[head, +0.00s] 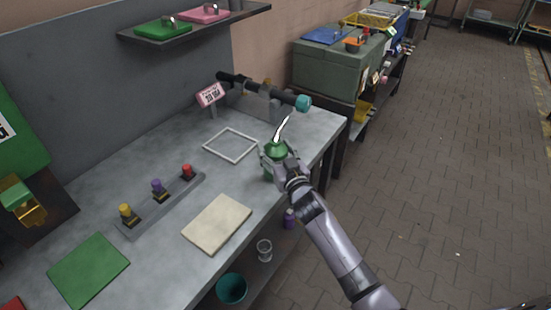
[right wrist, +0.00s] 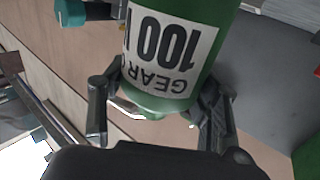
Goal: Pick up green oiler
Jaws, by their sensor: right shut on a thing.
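The green oiler (head: 277,149) has a pale curved spout pointing up. It is at the right front edge of the grey workbench (head: 160,185). My right gripper (head: 278,158) is shut around the oiler's body. In the right wrist view the green oiler (right wrist: 172,95) sits between the two dark fingers, with a white label reading GEAR and 100 upside down. I cannot tell whether its base touches the bench. My left gripper is not in view.
A white square frame (head: 230,146) lies on the bench left of the oiler. Behind it are a black bar with a teal end (head: 303,102) and a pink sign (head: 210,95). A cream pad (head: 217,223) and a rack with coloured knobs (head: 160,205) lie nearer. Open floor is at right.

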